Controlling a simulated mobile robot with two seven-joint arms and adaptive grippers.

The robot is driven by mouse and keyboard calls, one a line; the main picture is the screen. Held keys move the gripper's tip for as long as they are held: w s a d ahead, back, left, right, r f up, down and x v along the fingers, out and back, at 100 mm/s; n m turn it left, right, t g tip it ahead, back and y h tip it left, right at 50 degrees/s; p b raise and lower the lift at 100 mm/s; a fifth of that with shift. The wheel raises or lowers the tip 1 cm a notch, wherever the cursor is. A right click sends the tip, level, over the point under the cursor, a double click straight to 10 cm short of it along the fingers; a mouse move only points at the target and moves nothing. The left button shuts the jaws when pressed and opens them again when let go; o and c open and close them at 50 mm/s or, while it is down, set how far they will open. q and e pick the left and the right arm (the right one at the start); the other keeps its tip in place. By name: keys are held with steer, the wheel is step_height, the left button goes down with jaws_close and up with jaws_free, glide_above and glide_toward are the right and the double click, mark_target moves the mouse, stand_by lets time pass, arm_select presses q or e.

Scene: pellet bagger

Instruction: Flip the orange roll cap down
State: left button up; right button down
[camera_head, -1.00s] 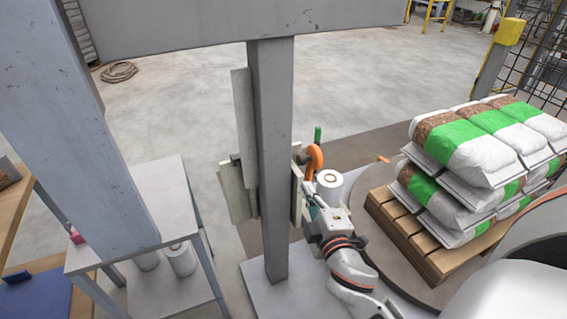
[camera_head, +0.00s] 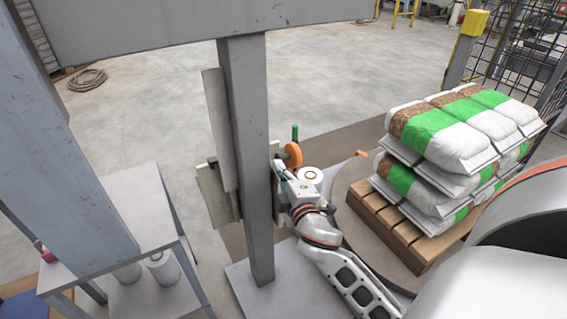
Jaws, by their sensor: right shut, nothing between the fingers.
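The orange roll cap (camera_head: 293,155) shows as a small upright disc on the carriage beside the grey post, just behind and left of the white film roll (camera_head: 309,174). A green upright handle (camera_head: 295,132) rises behind it. My right gripper (camera_head: 281,170) is shut and empty, its fingers just below and left of the cap, close to the post. I cannot tell whether the fingertips touch the cap. My right wrist and forearm hide part of the roll and carriage. My left gripper is not in view.
The grey post (camera_head: 248,170) stands close left of my right gripper. A wooden pallet (camera_head: 402,226) with stacked bags (camera_head: 432,136) is at right on a round turntable. A grey table (camera_head: 130,205) is at left.

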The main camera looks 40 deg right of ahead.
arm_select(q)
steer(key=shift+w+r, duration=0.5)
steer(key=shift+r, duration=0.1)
arm_select(e)
steer(key=shift+x, duration=1.15)
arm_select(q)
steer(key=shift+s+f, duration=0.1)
